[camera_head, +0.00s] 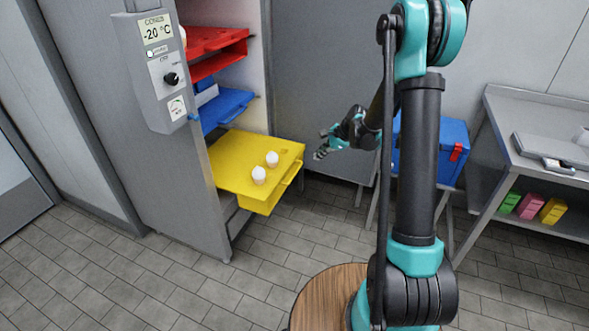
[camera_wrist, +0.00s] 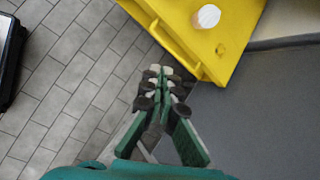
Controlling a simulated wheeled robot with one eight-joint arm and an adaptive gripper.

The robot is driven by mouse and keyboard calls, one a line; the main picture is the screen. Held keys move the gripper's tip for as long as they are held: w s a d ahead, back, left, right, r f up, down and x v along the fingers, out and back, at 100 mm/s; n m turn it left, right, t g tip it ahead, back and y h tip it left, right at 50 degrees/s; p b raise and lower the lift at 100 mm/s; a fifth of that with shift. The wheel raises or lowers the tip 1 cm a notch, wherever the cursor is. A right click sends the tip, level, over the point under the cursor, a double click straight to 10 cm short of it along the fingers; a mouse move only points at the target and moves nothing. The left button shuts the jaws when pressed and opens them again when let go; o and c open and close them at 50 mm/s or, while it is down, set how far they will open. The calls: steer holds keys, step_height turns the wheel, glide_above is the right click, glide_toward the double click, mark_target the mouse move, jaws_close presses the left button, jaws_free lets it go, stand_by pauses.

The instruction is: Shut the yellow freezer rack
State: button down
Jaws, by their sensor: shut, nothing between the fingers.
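The yellow freezer rack (camera_head: 233,158) is pulled out of the freezer, below a blue rack and a red one. Two small white objects (camera_head: 259,175) stand on its top. In the wrist view the yellow rack (camera_wrist: 191,38) fills the top, with one white object (camera_wrist: 207,16) on it and a round hole beside it. My gripper (camera_head: 320,154) is to the right of the rack's outer end, apart from it in the head view. It is shut and empty. In the wrist view its fingertips (camera_wrist: 160,72) are close to the rack's edge; I cannot tell whether they touch.
The red rack (camera_head: 212,44) and blue rack (camera_head: 226,107) are above. The freezer's control box (camera_head: 158,70) reads -20 °C. A blue box (camera_head: 434,150) stands behind my arm. A metal table (camera_head: 540,125) is at right. The tiled floor in front is clear.

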mark_target(287, 171)
steer(key=w+a+f+m, duration=0.2)
steer(key=w+a+f, duration=0.1)
steer(key=w+f, duration=0.1)
steer(key=w+a+f+m+y, duration=0.1)
steer(key=w+a+f+m, duration=0.1)
steer(key=f, duration=0.5)
steer(key=w+a+f+m+y, duration=0.1)
steer(key=w+a+f+m, duration=0.1)
steer(key=w+a+f, duration=0.3)
steer(key=shift+w+a+f, duration=0.3)
steer(key=shift+w+a, duration=0.05)
steer(key=shift+a, duration=0.15)
steer(key=shift+a, duration=0.1)
